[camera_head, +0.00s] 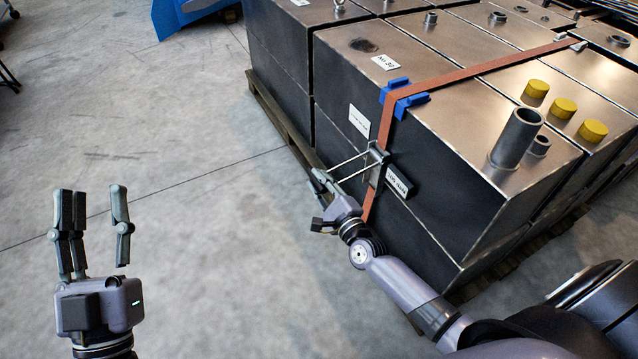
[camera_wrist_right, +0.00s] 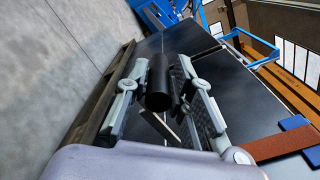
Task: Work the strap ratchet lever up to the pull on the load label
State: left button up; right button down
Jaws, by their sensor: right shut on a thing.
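An orange strap (camera_head: 470,70) runs over the crates and down the near face of a dark crate. The metal strap ratchet (camera_head: 377,165) sits on the strap on that face, and its lever (camera_head: 350,162) sticks out to the left. My right gripper (camera_head: 322,181) is shut on the lever's end; in the right wrist view the dark round handle (camera_wrist_right: 160,84) lies between its fingers. A label (camera_head: 398,182) is just right of the ratchet; I cannot read its pull clearly. My left gripper (camera_head: 93,210) is open and empty over the floor, far from the strap.
A white label (camera_head: 359,121) is on the crate face, with blue corner protectors (camera_head: 404,98) under the strap at the edge. A pipe stub (camera_head: 517,138) and yellow caps (camera_head: 564,107) stand on top. The concrete floor (camera_head: 190,130) at left is clear.

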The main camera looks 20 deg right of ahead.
jog(key=shift+w+d+r, duration=0.15)
jog(key=shift+d+r, duration=0.2)
jog(key=shift+r, duration=0.05)
jog(key=c, duration=1.6)
grip_release()
jog(key=shift+c, duration=0.2)
jog(key=shift+o, duration=0.8)
jog(key=shift+f, duration=0.25)
jog(key=shift+a, duration=0.1)
jog(key=s+d, duration=0.1)
jog(key=s, duration=1.1)
